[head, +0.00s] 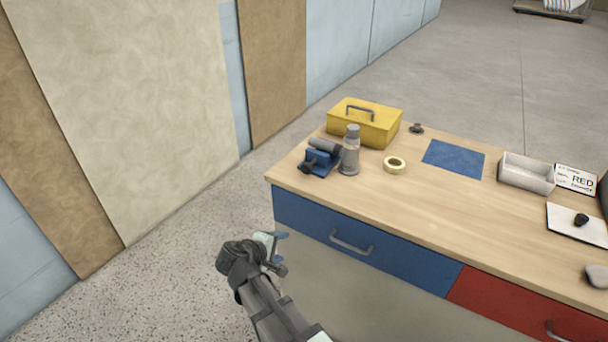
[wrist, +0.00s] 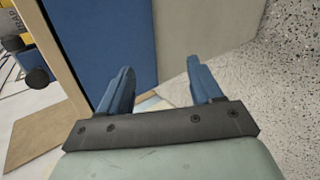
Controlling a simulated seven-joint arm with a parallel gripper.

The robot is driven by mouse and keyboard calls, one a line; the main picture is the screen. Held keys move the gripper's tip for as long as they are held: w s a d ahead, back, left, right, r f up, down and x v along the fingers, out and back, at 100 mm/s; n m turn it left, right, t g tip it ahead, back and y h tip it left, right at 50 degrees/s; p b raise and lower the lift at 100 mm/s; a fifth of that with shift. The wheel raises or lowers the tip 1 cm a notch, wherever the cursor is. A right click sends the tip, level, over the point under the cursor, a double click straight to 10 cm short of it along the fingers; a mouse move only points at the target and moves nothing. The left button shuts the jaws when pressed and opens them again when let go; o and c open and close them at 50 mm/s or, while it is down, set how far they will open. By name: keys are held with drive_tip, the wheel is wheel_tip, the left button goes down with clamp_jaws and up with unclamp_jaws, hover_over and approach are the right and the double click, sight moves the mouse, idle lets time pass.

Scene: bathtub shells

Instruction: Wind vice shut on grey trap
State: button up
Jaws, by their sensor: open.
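The small blue vice (head: 319,164) stands at the bench's near left corner, with a dark handle at its left end. A grey cylinder lies across its top; I cannot tell whether the jaws touch it. An upright grey bottle-shaped trap (head: 350,156) with a rounded cap stands just right of the vice. In the wrist view, a dark round knob (wrist: 37,77) shows at the upper left, near grey lettering that seems to read "TRAP".
A yellow toolbox (head: 366,124) stands behind the trap. A tape roll (head: 395,165), blue mat (head: 454,158), grey tray (head: 526,174) and "RED" card (head: 576,179) lie to the right. The bench's front middle is clear. Blue (head: 350,240) and red drawers have protruding handles.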

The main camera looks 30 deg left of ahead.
sight(305, 170)
drive_tip(key=w+a+r+n+t, duration=0.2)
drive_tip(key=w+r+n+t, duration=0.15)
drive_tip(key=r+n, duration=0.35)
drive_tip(key=w+a+r+n+t, duration=0.1)
drive_tip(key=w+r+n+t, duration=0.25)
drive_tip(key=r+n, duration=0.3)
drive_tip(key=shift+t+y, duration=0.3)
drive_tip(key=w, duration=1.2)
drive_tip(key=shift+w+a+f, duration=0.1)
drive_tip(key=shift+w+a, duration=0.05)
drive_tip(key=shift+a, duration=0.05)
drive_tip(key=c, duration=1.1)
